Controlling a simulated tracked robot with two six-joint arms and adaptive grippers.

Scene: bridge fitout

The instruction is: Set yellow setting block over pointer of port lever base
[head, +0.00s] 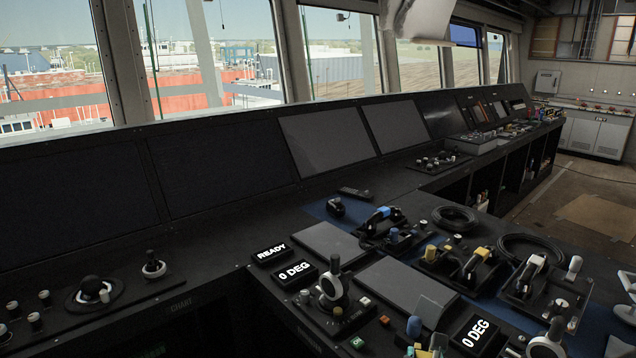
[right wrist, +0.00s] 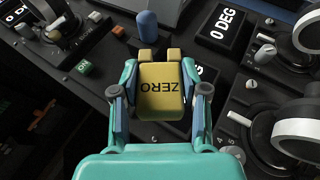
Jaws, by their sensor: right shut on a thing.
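The yellow setting block (right wrist: 162,97) is marked ZERO, with two short prongs at its far end. My right gripper (right wrist: 161,92) is shut on it, one finger on each side, above the dark console. A yellow piece (head: 437,343) also shows at the bottom edge of the head view. The port lever (head: 331,287), with a white ring and dark grip, stands on its base beside a 0 DEG display (head: 295,272). Its base shows at upper left in the right wrist view (right wrist: 52,22), apart from the block. I cannot make out its pointer clearly. My left gripper is not in view.
A blue knob (head: 414,327) stands just beyond the block, with a clear upright plate (head: 428,311) nearby. A green button (head: 357,342) and red button (head: 384,320) lie between the port lever and block. Another 0 DEG display (head: 475,333) and lever (head: 545,345) stand to the right.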

